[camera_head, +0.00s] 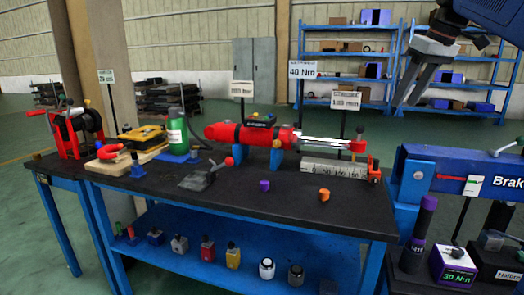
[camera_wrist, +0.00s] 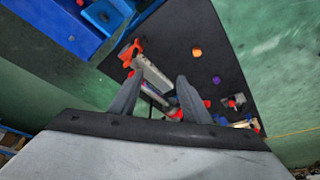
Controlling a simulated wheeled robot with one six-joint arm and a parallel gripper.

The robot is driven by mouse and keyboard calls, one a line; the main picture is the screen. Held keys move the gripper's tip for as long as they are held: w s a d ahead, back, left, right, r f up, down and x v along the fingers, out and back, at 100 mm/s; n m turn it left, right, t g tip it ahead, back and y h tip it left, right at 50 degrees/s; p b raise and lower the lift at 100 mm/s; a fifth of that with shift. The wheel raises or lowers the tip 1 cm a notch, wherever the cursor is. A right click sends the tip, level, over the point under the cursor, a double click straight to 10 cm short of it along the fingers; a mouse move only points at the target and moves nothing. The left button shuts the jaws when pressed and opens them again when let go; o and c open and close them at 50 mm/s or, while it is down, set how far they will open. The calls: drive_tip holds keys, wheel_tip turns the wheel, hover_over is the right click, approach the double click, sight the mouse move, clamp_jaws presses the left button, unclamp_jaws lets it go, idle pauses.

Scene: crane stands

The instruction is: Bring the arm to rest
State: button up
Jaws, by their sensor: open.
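My gripper (camera_head: 405,102) hangs at the upper right of the head view, above and apart from the workbench and the blue unit. Its fingers are apart and nothing shows between them. In the wrist view the two grey fingers (camera_wrist: 157,88) point down at the bench (camera_wrist: 214,25) from a distance. The red cylinder (camera_head: 240,133) lies on blue supports on the bench, with a silver rod reaching right to a red end piece (camera_head: 358,147). The fingers partly hide this cylinder in the wrist view.
The black workbench (camera_head: 240,205) also bears a red winch (camera_head: 75,130), a green bottle (camera_head: 177,130), a purple knob (camera_head: 264,185) and an orange knob (camera_head: 324,195). A blue beam (camera_head: 445,175) stands to the right. Blue shelves (camera_head: 345,65) are at the back.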

drive_tip(key=s+a+f+m, duration=0.1)
drive_tip(key=s+a+f, duration=0.2)
drive_tip(key=s+f, duration=0.6)
drive_tip(key=s+a+f+m+h, duration=0.1)
drive_tip(key=s+a+f+m, duration=0.1)
drive_tip(key=s+f, duration=0.8)
drive_tip(key=s+a+f+m, duration=0.1)
drive_tip(key=s+a+f, duration=0.3)
drive_tip(key=s+f, duration=0.6)
wheel_tip(320, 180, down, 10)
drive_tip(key=shift+s+a+r+m+t+h, duration=0.2)
drive_tip(key=shift+s+r+m+t+h, duration=0.05)
drive_tip(key=shift+m+t+h, duration=0.15)
